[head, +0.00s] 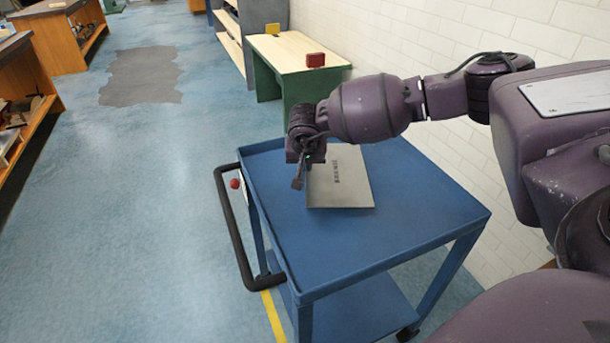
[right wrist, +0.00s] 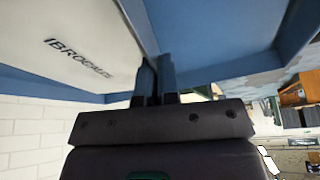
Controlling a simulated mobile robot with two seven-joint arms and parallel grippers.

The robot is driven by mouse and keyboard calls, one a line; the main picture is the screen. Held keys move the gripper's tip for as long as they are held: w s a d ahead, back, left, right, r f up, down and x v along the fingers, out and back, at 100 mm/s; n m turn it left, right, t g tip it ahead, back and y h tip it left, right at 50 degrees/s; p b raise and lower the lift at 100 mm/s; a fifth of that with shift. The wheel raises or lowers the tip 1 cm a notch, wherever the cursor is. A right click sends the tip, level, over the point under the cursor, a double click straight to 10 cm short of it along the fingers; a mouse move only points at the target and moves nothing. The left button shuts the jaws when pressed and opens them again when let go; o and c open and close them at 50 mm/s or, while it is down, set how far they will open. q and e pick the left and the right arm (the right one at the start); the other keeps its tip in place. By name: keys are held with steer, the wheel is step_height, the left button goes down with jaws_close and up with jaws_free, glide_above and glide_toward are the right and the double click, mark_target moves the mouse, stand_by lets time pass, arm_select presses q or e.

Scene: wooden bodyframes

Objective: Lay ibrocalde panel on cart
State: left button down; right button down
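The ibrocalde panel (head: 341,187) is a thin pale-grey plate with dark lettering. It is over the top of the blue cart (head: 400,232), towards its far left part; I cannot tell whether it rests fully on the surface. My right gripper (head: 298,180) is at the panel's left edge, near the cart's left rim. In the right wrist view, the fingers (right wrist: 156,82) are close together with the edge of the panel (right wrist: 80,40) running in between them. The fingers hide that bit of edge. My left gripper is not in view.
A white brick wall (head: 450,38) runs along the right. The floor at left is clear.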

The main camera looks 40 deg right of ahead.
step_height(320, 180, down, 4)
steer(key=shift+f+b, duration=0.1)
steer(key=shift+b, duration=0.25)
steer(key=c, duration=1.8)
jaws_free()
steer(key=o, duration=0.4)
steer(key=shift+o, duration=0.2)
steer(key=p+v, duration=0.3)
steer(key=v, duration=0.8)
steer(key=shift+s+a+r, duration=0.1)
steer(key=shift+s+r, duration=0.05)
steer(key=shift+r, duration=0.45)
